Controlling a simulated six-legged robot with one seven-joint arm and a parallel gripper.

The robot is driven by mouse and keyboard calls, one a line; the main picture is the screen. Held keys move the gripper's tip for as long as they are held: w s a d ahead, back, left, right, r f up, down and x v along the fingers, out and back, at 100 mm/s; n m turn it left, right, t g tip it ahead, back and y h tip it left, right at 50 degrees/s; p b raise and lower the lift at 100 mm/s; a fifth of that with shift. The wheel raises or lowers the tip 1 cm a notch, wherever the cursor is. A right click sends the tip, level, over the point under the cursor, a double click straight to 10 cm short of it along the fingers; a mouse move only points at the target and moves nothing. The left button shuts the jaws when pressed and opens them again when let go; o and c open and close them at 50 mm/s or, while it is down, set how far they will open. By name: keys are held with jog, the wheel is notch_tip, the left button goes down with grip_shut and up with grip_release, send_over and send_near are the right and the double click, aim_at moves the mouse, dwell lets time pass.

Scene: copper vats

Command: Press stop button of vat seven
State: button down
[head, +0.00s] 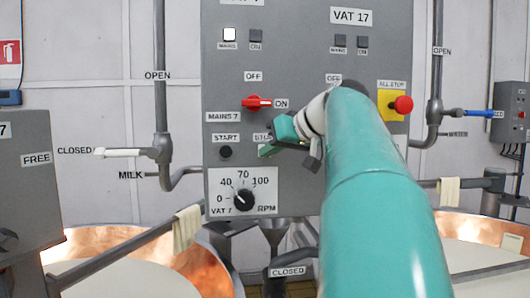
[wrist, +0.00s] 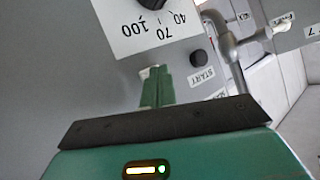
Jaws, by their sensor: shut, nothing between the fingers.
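The grey control panel (head: 300,60) carries the vat 7 controls on its left half. The STOP label (head: 262,137) is partly covered by my gripper (head: 267,150). The stop button below it is hidden behind my fingers. In the wrist view my green fingers (wrist: 156,88) are shut and empty, with their tips at the panel face. I cannot tell whether they touch the button. The black start button (head: 225,152), under its START label, is left of my gripper; it also shows in the wrist view (wrist: 198,57), right of the fingers.
The speed dial (head: 244,198) is below. The red mains switch (head: 256,102) is above. A red all-stop button (head: 403,104) on yellow is at the right, beyond my arm. Copper vats (head: 90,240) and pipes flank the panel. A grey box (head: 30,170) stands left.

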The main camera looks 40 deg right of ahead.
jog(key=shift+s+a, duration=0.4)
jog(key=shift+s, duration=0.15)
jog(key=s+a, duration=0.1)
jog(key=s, duration=0.1)
jog(key=s+a, duration=0.1)
jog(key=s, duration=0.1)
jog(key=shift+a, duration=0.4)
dwell(0.6)
jog(key=w+a+f+g+y, duration=0.1)
jog(key=w+a+f+g, duration=0.15)
jog(key=a+f, duration=0.7)
jog(key=s+a+f+g, duration=0.1)
jog(key=s+a+f, duration=0.2)
jog(key=f, duration=0.6)
jog(key=s+a+f+n+g+h, duration=0.1)
jog(key=s+a+f, duration=0.3)
jog(key=a+f, duration=0.4)
jog(key=s+a+f+n+g, duration=0.1)
jog(key=s+a+f, duration=0.3)
jog(key=f, duration=0.7)
jog(key=shift+a+g+h, duration=0.3)
jog(key=shift+a+g, duration=0.35)
jog(key=shift+a, duration=0.35)
